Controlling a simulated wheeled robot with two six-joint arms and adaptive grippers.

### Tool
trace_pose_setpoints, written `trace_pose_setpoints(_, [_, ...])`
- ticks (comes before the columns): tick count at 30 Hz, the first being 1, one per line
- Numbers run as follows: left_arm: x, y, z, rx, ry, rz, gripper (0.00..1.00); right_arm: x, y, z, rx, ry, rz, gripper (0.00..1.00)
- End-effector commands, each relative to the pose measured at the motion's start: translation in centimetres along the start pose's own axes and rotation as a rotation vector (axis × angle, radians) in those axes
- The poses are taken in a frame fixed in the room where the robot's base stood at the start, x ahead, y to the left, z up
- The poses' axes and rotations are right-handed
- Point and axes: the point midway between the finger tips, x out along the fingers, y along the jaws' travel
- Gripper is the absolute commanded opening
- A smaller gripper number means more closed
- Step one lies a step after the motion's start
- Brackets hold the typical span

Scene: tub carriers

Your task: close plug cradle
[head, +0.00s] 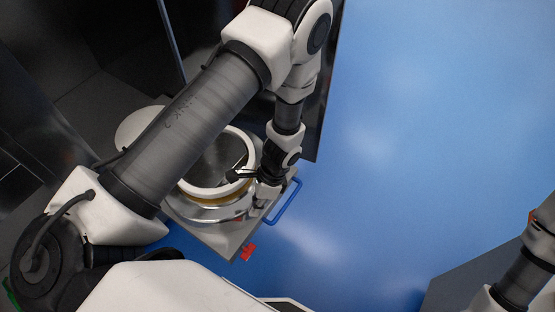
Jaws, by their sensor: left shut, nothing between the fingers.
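A round tub (188,187) with a thick white rim and a dark grey inside stands on a grey metal carrier (222,238). My left gripper (254,211) reaches down at the tub's right side, close to the rim. It is shut with nothing held. I cannot make out the plug cradle for certain; the gripper and my left arm cover part of that side. A pale round lid-like disc (138,126) shows behind my left arm. My right gripper is not in view; only part of my right arm shows at the lower right.
A blue loop handle (287,203) sticks out at the carrier's right side. A red tag (247,252) is at its front corner. Dark glossy panels (110,40) stand behind and to the left. The blue floor (430,130) to the right is clear.

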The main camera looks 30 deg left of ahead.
Motion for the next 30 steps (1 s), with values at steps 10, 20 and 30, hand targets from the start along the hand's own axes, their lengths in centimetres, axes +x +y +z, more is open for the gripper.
trace_pose_setpoints(10, [-12.6,-6.6,-6.6,0.167,-0.017,-0.288,0.00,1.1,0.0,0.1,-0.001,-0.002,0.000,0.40])
trace_pose_setpoints(20, [-10.7,-8.2,-7.5,0.182,-0.025,-0.318,0.00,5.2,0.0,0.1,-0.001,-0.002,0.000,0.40])
trace_pose_setpoints(30, [-4.3,-10.3,-7.6,0.181,-0.023,-0.319,0.00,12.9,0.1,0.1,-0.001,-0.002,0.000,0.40])
